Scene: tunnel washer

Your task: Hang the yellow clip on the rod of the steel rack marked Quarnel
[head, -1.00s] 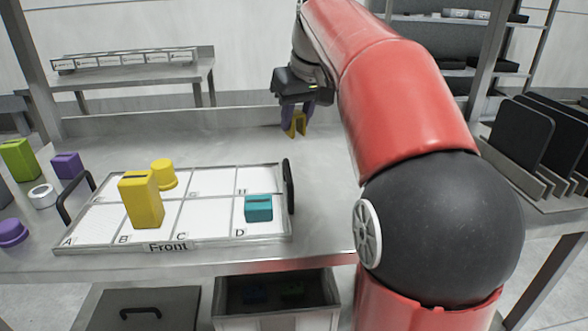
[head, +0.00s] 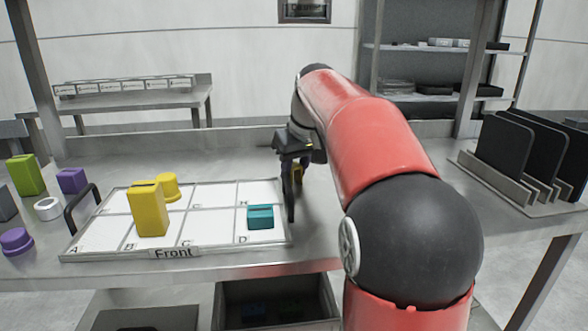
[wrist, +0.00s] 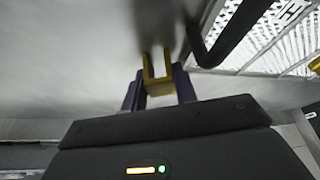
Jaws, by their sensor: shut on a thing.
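The yellow clip (wrist: 157,80) is a small U-shaped piece. In the wrist view it sits between the purple fingertips of my gripper (wrist: 160,92), its two prongs pointing away from the palm. In the head view my gripper (head: 294,168) is just beyond the tray's right handle, and only a bit of the yellow clip (head: 298,173) shows. I cannot tell whether the clip touches the table. I see no rack whose mark I can read as Quarnel and no rod I can make out.
A white compartment tray (head: 178,252) marked Front holds a yellow block (head: 148,210), a yellow cylinder (head: 167,186) and a teal block (head: 260,217). Left are green, purple and white pieces. A rack of black plates (head: 515,150) stands right. A side table (head: 135,92) with labelled bins is behind.

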